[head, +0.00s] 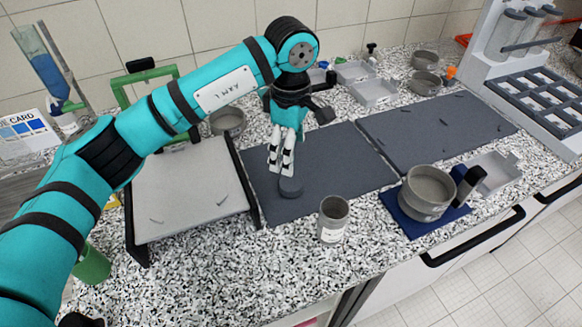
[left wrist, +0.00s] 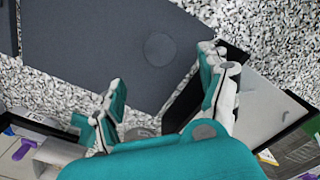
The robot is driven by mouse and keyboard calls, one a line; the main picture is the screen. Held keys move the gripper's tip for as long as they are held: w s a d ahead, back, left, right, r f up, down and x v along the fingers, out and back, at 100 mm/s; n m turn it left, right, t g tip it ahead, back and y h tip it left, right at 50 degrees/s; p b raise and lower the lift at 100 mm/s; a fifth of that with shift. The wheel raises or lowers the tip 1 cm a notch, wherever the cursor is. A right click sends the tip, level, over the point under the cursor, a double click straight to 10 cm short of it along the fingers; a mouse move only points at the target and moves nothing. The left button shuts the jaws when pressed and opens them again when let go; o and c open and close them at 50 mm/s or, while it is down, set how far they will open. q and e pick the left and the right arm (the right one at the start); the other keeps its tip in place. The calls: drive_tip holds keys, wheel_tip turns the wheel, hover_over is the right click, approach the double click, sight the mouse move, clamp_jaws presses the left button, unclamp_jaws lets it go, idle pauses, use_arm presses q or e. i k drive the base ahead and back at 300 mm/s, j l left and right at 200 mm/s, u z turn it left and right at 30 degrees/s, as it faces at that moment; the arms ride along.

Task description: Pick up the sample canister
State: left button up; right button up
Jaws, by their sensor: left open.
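The sample canister (head: 333,218), a grey open-topped cylinder with a white label, appears to be the one standing upright on the speckled counter near its front edge. My left gripper (head: 281,168) points down above the dark mat, to the left of and behind the canister, apart from it. Its fingers are spread and empty in the left wrist view (left wrist: 165,95). A dark round disc (head: 290,187) lies on the mat just below the fingertips; it also shows in the left wrist view (left wrist: 160,49). My right gripper is not in view.
A raised grey tray (head: 190,195) with dark side rails stands left of the mat (head: 345,160). A round grey sieve pan (head: 428,190) sits on a blue base (head: 392,200) to the right. A rack (head: 545,95) stands far right. The counter before the canister is clear.

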sight(333, 211)
drive_tip(key=k, duration=1.5)
